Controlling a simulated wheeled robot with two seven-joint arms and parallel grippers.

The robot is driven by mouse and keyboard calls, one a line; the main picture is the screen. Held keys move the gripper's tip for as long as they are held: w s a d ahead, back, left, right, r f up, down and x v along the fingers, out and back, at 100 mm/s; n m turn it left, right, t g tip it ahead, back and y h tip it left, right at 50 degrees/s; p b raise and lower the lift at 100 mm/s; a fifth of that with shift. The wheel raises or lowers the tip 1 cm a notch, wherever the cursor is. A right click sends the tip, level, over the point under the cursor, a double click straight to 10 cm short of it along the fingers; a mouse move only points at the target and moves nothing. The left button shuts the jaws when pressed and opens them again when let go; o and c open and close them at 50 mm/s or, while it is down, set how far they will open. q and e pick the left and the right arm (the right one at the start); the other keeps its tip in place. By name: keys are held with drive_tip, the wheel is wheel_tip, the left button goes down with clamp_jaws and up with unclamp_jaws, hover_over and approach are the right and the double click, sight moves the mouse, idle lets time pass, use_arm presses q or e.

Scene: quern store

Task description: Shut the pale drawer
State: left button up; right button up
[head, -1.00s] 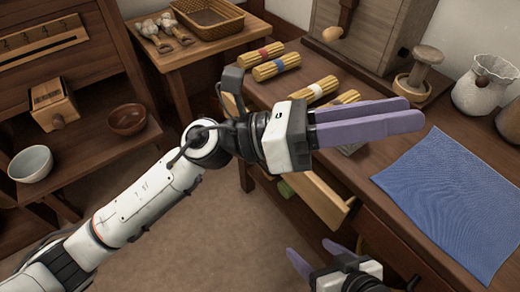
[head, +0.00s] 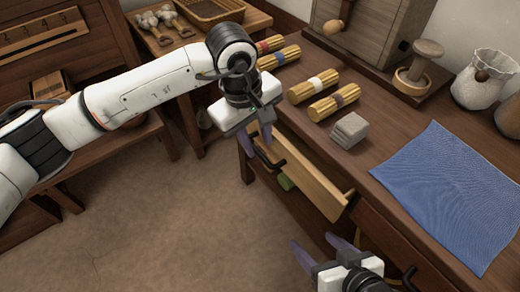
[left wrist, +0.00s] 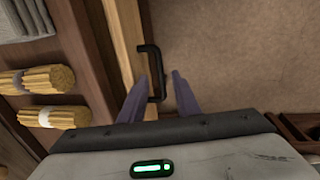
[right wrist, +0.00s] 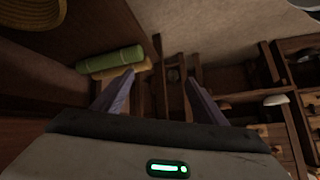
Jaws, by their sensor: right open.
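The pale drawer (head: 305,175) stands out from the front of the dark bench, so it is open. Its black handle (left wrist: 160,70) shows in the left wrist view. My left gripper (head: 257,155) points down at the handle end of the drawer front. In the left wrist view its fingers (left wrist: 158,78) are apart, with the handle's bar between them; I cannot tell if they touch it. My right gripper (head: 325,250) is open and empty, low in front of the bench, apart from the drawer. The drawer's inside is mostly hidden.
A green roll (right wrist: 110,60) lies below, near the drawer. The floor (head: 170,230) in front is clear.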

sight(262, 155)
use_arm(q)
drive_tip(key=shift+w+d+f+b, duration=0.1)
drive_tip(key=shift+d+f+b, duration=0.1)
drive_tip(key=shift+f, duration=0.8)
drive_tip(key=shift+w+d+f+b, duration=0.1)
drive_tip(key=shift+d+f, duration=0.05)
drive_tip(key=shift+f, duration=0.8)
clamp_jaws()
